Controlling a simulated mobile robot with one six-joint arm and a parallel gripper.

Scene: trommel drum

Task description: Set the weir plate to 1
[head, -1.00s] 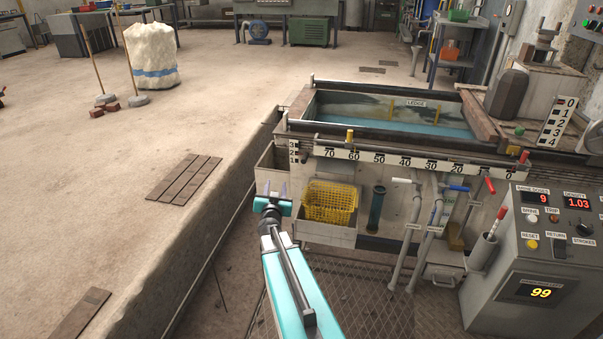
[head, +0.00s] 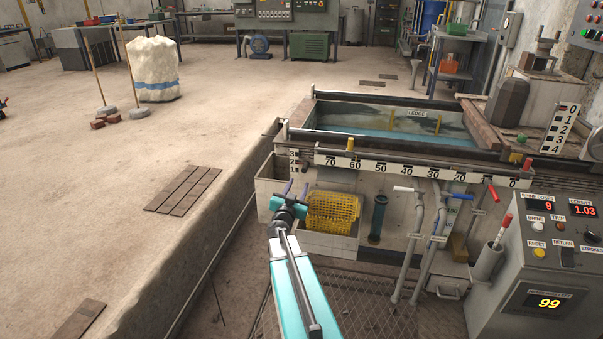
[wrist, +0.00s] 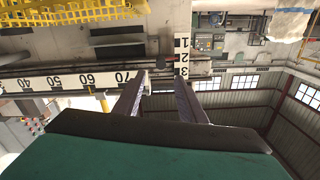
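A small upright scale marked 3, 2, 1 (head: 293,160) is on the left end of the tank front. It also shows upside down in the wrist view (wrist: 182,58). I cannot clearly pick out the weir plate or its setting beside this scale. My gripper (head: 297,188) is just below the scale, in front of the tank's left end. In the wrist view my gripper (wrist: 160,98) has its two fingers well apart with nothing between them, and the scale shows beyond the fingertips.
A long ruler (head: 405,167) runs along the tank front, with a yellow marker (head: 351,145) near 60. A yellow basket (head: 333,211) is right of my gripper. A dark green cylinder (head: 377,218), pipes and a control box (head: 548,262) stand further right. The floor left is largely open.

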